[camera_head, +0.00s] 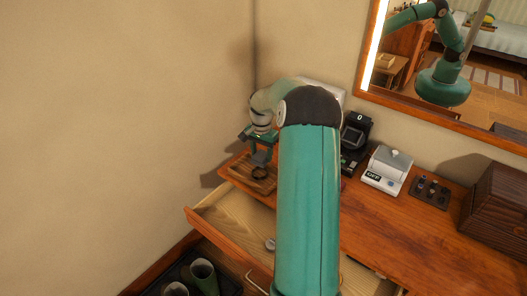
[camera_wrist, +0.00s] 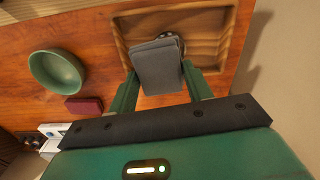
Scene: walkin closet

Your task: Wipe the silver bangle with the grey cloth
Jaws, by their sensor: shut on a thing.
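My gripper (camera_wrist: 162,88) is shut on the folded grey cloth (camera_wrist: 157,66), which sticks out ahead of the fingers. In the head view my gripper (camera_head: 261,146) hangs over the wooden tray (camera_head: 240,175) at the left end of the dresser top. A small dark, shiny ring-like thing, likely the silver bangle (camera_head: 261,173), lies in the tray below the cloth. In the wrist view the cloth hides most of it, and only a dark edge shows at the cloth's far end. I cannot tell whether cloth and bangle touch.
A green bowl (camera_wrist: 57,71) and a dark red block (camera_wrist: 84,106) stand beside the tray. A black device (camera_head: 355,133), a white box (camera_head: 386,170) and a dark wooden chest (camera_head: 498,207) stand along the dresser. An open drawer (camera_head: 232,228) juts out below. A mirror hangs behind.

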